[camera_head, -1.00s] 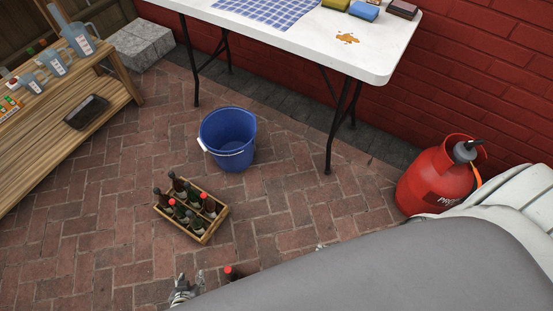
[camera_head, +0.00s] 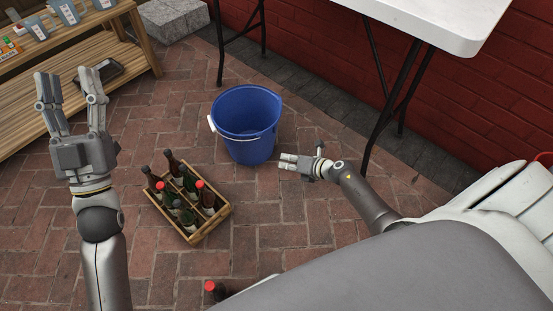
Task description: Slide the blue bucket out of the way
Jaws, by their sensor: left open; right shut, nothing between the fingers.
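The blue bucket (camera_head: 246,138) stands upright on the brick floor in the middle of the head view, with its white handle grip on its left side. It looks empty inside. My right gripper (camera_head: 284,162) is shut and empty, low at the bucket's right side. I cannot tell whether it touches the bucket. My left gripper (camera_head: 68,78) is open and empty, raised at the left, well apart from the bucket.
A wooden crate (camera_head: 196,236) of several bottles stands just in front of the bucket. A lone red-capped bottle (camera_head: 214,290) is at the bottom edge. A white folding table (camera_head: 440,22) stands behind right, a wooden shelf (camera_head: 140,62) at left. Bare brick floor lies left of the bucket.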

